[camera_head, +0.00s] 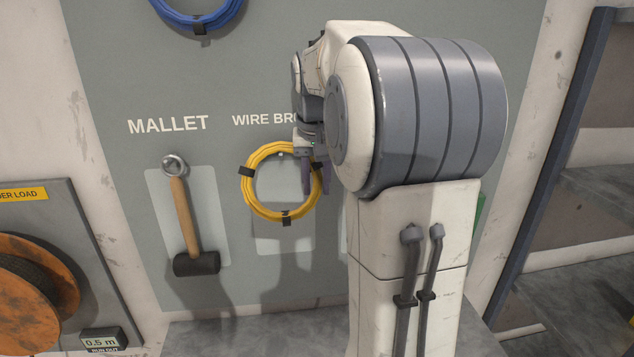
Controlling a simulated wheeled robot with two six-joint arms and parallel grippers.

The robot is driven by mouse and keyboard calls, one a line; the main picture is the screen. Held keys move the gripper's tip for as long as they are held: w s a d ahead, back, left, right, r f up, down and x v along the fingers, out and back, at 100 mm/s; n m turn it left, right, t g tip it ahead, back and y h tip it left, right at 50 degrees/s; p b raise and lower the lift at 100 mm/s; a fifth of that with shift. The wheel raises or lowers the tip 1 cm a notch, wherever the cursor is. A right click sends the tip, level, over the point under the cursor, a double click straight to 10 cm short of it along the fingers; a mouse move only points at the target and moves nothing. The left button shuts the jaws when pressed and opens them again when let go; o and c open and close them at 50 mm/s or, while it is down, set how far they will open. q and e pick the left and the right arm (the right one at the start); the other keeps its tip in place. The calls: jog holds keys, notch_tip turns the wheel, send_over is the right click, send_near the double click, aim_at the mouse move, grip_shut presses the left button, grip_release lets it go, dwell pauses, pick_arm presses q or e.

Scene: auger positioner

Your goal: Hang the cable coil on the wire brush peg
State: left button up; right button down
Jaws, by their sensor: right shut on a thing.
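The yellow cable coil (248,194), bound with dark ties, is upright in front of the wall panel, under the partly covered "WIRE BRUSH" label (262,119). My right gripper (312,180) is shut on the coil's right side. A small light spot just inside the coil's top edge looks like the wire brush peg (281,154). I cannot tell whether the coil rests on it or only hangs in front of it. A pale outline patch (283,236) shows through and below the coil. My left gripper is out of view.
A mallet (182,215) hangs to the left under its label. A blue coil (200,18) hangs above. A rusty cable reel (35,290) and a small display (104,340) are at lower left. My right arm hides the panel's right part. A grey ledge (250,335) runs below.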

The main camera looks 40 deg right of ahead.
dwell(0.4)
jog(key=c, duration=0.5)
grip_release()
jog(key=v, duration=1.1)
jog(key=a+f+n+y+b, duration=0.1)
jog(key=a+f+n, duration=0.3)
jog(key=a+f, duration=0.45)
jog(key=a+f+n+y+b, duration=0.1)
jog(key=a+f+n, duration=0.3)
jog(key=a, duration=0.8)
jog(key=s+a+f+n, duration=0.2)
jog(key=s+a+f, duration=0.2)
jog(key=s+f, duration=0.2)
jog(key=s+a+f+n+g+b, duration=0.1)
jog(key=s+a+f+n, duration=0.1)
jog(key=s+a+f, duration=0.2)
jog(key=s+a+f+n+g+b, duration=0.1)
jog(key=s+a+f+n, duration=0.2)
jog(key=s+f, duration=0.5)
jog(key=shift+s+a+y, duration=0.4)
jog(key=shift+s+a, duration=0.1)
